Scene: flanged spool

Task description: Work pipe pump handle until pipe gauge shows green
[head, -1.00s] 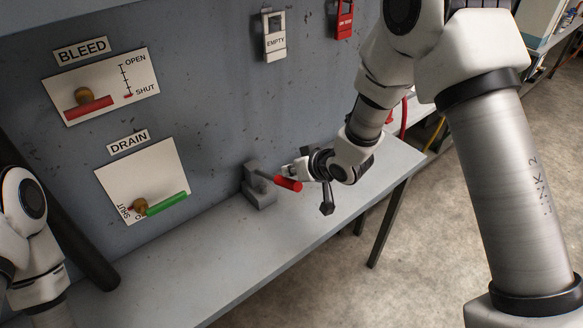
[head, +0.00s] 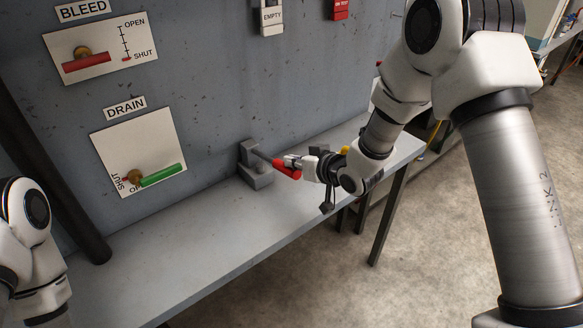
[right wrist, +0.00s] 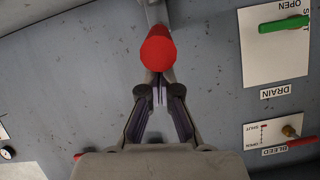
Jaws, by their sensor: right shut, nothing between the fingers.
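The pump is a small grey block (head: 254,176) on the bench against the wall. Its lever ends in a red handle (head: 287,169) that sticks out to the right and tilts down. My right gripper (head: 291,160) is at the outer part of the red handle, shut with nothing between its fingers. In the right wrist view, the rounded red handle end (right wrist: 158,50) appears just above the closed fingertips (right wrist: 159,96). Whether they touch cannot be told. A small white dial (right wrist: 7,153) is cut off at the left edge there, too small to read. My left gripper is out of view.
The BLEED panel (head: 130,51) has a red lever (head: 86,62) at SHUT. The DRAIN panel (head: 140,135) has a green lever (head: 160,175). A dark pipe (head: 52,160) stands at left. The bench (head: 205,243) is clear left of the pump.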

